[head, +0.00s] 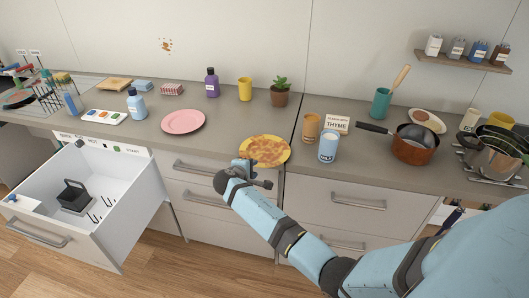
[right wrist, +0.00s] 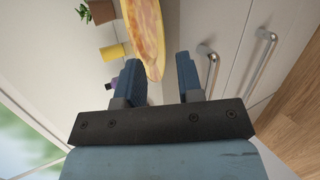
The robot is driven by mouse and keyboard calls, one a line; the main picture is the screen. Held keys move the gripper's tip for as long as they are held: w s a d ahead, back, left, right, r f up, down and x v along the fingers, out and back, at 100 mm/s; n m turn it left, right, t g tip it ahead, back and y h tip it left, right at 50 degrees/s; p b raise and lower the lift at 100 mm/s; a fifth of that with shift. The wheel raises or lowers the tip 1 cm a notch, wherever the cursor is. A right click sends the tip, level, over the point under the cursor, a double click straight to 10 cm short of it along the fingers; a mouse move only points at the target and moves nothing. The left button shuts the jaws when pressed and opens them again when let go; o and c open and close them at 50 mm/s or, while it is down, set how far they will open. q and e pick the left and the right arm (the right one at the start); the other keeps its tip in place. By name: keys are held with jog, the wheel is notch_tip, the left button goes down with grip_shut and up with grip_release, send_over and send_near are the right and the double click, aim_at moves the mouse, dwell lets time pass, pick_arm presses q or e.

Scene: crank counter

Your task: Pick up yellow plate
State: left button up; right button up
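The yellow plate (head: 265,149), smeared with brown stains, lies at the front edge of the counter in the middle of the head view. My right gripper (head: 250,172) is at the plate's near left rim, in front of the counter edge. In the right wrist view the gripper (right wrist: 158,68) is open, with its two blue fingers apart. The rim of the yellow plate (right wrist: 147,30) reaches into the space between the fingertips there. I cannot tell whether either finger touches it. My left gripper is not in view.
A pink plate (head: 183,121) lies to the left. A blue cup (head: 328,147) and an orange cup (head: 311,127) stand to the right. A potted plant (head: 280,94) is behind. An open dishwasher-like drawer (head: 120,225) juts out at left; drawer handles (head: 208,168) are below the counter.

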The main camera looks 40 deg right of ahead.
aim_at(259, 165)
jog(key=x, duration=0.5)
jog(key=shift+s+p, duration=0.2)
jog(key=shift+p, duration=0.2)
grip_shut()
